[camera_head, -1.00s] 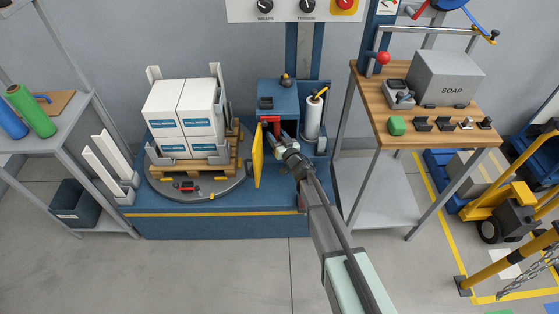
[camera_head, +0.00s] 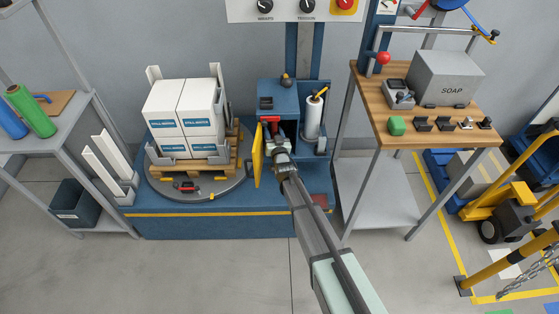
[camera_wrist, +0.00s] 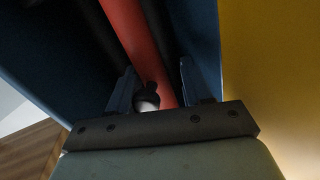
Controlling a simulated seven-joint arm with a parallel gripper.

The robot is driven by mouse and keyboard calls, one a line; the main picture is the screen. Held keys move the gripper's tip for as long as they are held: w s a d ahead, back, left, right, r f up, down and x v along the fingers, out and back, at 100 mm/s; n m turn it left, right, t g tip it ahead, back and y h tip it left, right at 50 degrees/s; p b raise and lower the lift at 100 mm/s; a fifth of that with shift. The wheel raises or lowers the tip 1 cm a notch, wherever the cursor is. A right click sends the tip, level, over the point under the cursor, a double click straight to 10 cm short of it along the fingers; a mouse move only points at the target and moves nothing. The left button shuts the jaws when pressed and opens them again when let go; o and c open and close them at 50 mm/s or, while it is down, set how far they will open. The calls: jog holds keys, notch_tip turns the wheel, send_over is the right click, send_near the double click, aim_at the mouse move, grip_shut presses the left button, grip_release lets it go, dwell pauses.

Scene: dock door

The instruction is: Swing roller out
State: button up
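A red bar-like part, probably the roller or its arm, (camera_head: 270,120) shows inside the open front of a blue housing (camera_head: 279,94). In the wrist view the red bar (camera_wrist: 132,35) runs from the top edge down to between my fingers. A dark knob with a pale base (camera_wrist: 147,95) sits between the fingers, near the palm. My gripper (camera_head: 278,143) is at the mouth of the housing, next to the open yellow door (camera_head: 258,156). In the wrist view my gripper (camera_wrist: 158,78) has its fingers apart. Whether either finger touches the red bar cannot be told.
The yellow door, also in the wrist view (camera_wrist: 270,70), stands close on one side. A white film roll (camera_head: 313,117) stands right of the housing. Stacked white boxes (camera_head: 182,112) on a pallet are to the left. A wooden-topped bench (camera_head: 440,133) is to the right.

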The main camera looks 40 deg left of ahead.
jog(key=shift+s+d+n+t, duration=0.5)
jog(key=shift+s+d, duration=3.7)
jog(key=shift+d, duration=1.6)
jog(key=shift+h, duration=0.4)
jog(key=x, duration=1.4)
jog(key=shift+a, duration=0.15)
jog(key=v, duration=1.4)
jog(key=shift+s, duration=0.15)
jog(key=shift+c, duration=0.2)
